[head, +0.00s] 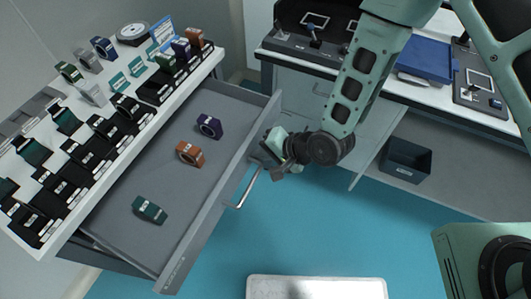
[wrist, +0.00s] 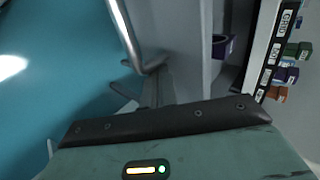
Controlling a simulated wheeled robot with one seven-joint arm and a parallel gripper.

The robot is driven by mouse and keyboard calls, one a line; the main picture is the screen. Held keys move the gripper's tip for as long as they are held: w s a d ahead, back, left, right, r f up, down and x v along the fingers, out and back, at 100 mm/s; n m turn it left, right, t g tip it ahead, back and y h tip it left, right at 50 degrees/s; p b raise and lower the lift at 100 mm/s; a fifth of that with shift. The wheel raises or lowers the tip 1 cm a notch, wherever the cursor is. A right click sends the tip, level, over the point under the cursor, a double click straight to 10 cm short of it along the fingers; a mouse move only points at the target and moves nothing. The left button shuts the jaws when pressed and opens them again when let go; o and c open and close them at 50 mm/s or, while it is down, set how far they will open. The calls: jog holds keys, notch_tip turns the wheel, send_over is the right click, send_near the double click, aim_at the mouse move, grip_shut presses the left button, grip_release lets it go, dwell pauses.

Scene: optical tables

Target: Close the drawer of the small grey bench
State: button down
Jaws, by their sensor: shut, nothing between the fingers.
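The grey bench's drawer (head: 225,105) stands pulled well out from under the white top in the head view. A dark purple mount (head: 209,126), an orange-brown mount (head: 190,153) and a dark green mount (head: 150,209) lie inside it. Its metal bar handle (head: 244,189) is on the outer face of the front panel; the handle also shows in the wrist view (wrist: 126,35). My gripper (head: 268,165) is shut and empty, just outside the front panel near the far end of the handle. Whether it touches the panel or handle, I cannot tell.
The bench's white top (head: 208,62) carries several mounts and black holders. A second bench with a blue tray (head: 425,62) stands behind my arm, with a dark bin (head: 405,160) below. A pale white-topped surface (head: 315,287) is at the bottom. Blue floor lies open before the drawer.

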jog(key=b, duration=0.5)
send_near(186, 132)
jog(key=a, duration=0.2)
jog(key=w+a+f, duration=0.2)
jog(key=a, duration=0.1)
jog(key=shift+w+a+f, duration=0.1)
jog(key=shift+a+f, duration=0.05)
jog(key=shift+a, duration=0.2)
jog(key=shift+w+a+r, duration=0.2)
jog(key=shift+w+a, duration=0.1)
jog(key=shift+a, duration=0.35)
